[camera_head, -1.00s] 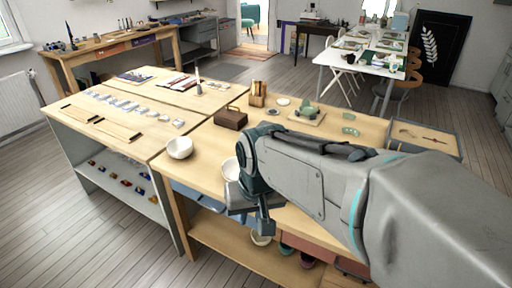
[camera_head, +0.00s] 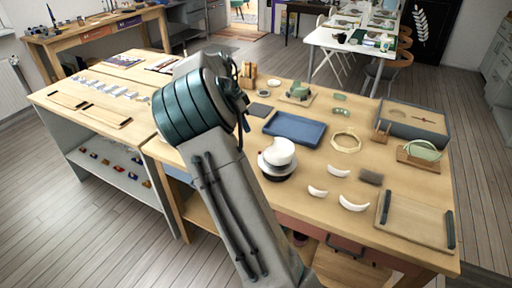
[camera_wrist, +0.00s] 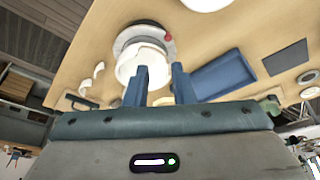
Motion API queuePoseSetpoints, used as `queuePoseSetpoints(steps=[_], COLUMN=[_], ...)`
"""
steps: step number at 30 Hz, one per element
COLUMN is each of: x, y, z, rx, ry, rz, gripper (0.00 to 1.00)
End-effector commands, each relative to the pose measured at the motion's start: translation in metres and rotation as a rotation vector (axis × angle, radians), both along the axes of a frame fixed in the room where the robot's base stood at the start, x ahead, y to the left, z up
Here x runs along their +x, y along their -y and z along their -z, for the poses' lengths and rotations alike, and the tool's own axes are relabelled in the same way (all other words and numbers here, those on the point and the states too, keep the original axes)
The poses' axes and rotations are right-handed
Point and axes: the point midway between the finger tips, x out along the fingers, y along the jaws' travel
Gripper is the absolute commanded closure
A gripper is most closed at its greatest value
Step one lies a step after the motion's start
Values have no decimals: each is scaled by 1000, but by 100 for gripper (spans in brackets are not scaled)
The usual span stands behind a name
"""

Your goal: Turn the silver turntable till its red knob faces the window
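The silver turntable (camera_wrist: 128,42) shows in the wrist view as a grey-silver disc with a white bowl-like piece (camera_wrist: 143,64) on it. Its red knob (camera_wrist: 169,37) is at the disc's upper right edge in that view. In the head view the white piece (camera_head: 281,151) stands on the table right of my arm, with a pale rim and dark base below; the knob cannot be made out there. My gripper (camera_wrist: 161,82) has its two blue fingers apart, pointing at the near side of the white piece. I cannot tell whether they touch it. The head view hides my gripper.
A blue tray (camera_head: 294,129) lies close behind the turntable. White curved pieces (camera_head: 338,172), a grey block (camera_head: 370,177) and a board with dark handles (camera_head: 413,220) lie to the right. A radiator (camera_head: 12,92) is at far left; no window shows now.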

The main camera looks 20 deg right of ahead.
Motion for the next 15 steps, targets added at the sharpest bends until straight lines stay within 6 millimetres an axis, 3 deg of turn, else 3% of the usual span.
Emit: queuePoseSetpoints(steps=[3, 8, 15], x=[12, 16, 13], y=[0, 4, 20], z=[3, 10, 49], rx=[-44, -60, -58], ry=[11, 17, 13], rz=[46, 69, 69], gripper=[78, 78, 78])
